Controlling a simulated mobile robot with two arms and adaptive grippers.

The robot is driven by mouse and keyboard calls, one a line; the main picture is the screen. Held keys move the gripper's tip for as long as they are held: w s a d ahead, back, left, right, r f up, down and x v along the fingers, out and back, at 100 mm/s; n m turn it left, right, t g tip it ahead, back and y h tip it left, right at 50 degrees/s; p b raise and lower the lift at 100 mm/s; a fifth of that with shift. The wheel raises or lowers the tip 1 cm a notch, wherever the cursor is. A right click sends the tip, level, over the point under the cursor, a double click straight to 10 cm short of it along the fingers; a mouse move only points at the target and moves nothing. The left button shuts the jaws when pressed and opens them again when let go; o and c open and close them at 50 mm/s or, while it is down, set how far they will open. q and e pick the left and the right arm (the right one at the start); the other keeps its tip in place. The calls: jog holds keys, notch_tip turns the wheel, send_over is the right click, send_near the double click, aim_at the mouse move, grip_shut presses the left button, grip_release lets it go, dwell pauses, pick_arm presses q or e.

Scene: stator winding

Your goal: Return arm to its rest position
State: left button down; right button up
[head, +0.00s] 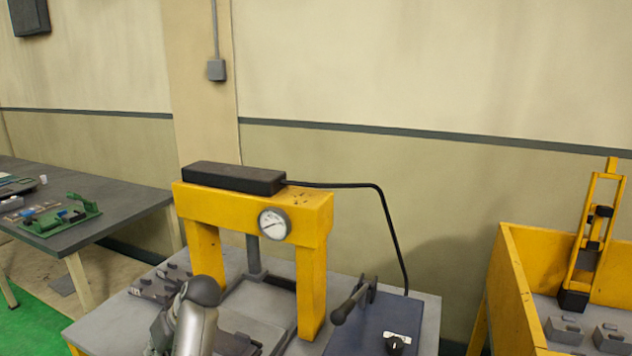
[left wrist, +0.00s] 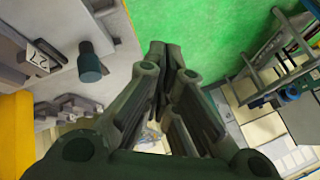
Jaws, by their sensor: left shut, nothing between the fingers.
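My left gripper (left wrist: 172,58) shows in the left wrist view with its fingertips together and nothing between them. It is over green floor (left wrist: 215,35), clear of the grey worktop (left wrist: 95,35). A grey rounded link of my own arm rises at the bottom of the head view, in front of the yellow press (head: 313,260). The gripper itself cannot be made out there. My right gripper is in neither view.
The press stands on a grey table (head: 425,325) with a gauge (head: 274,224), a lever (head: 355,298) and grey blocks (head: 160,285). A yellow bin (head: 515,290) is at right. A dark table (head: 110,205) with a green fixture (head: 62,218) is at left.

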pick_arm(q)
jog(key=s+d+f+m+t+h, duration=0.25)
jog(key=s+f+m, duration=0.25)
jog(key=s+f, duration=0.9)
jog(key=s+d+r+m+h, duration=0.25)
jog(key=s+d, duration=0.35)
jog(key=s, duration=0.3)
jog(key=s+d+r+m+h, duration=0.1)
jog(key=s+d+m+h, duration=0.3)
jog(key=s, duration=0.5)
notch_tip(320, 180, down, 24)
jog(key=d+y, duration=0.1)
jog(key=d, duration=0.1)
jog(key=s+a+f+g, duration=0.1)
jog(key=s+f, duration=0.8)
jog(key=s+a+f, duration=0.2)
jog(key=s+f, duration=0.7)
jog(key=shift+a+g+y, duration=0.3)
jog(key=shift+g, duration=0.05)
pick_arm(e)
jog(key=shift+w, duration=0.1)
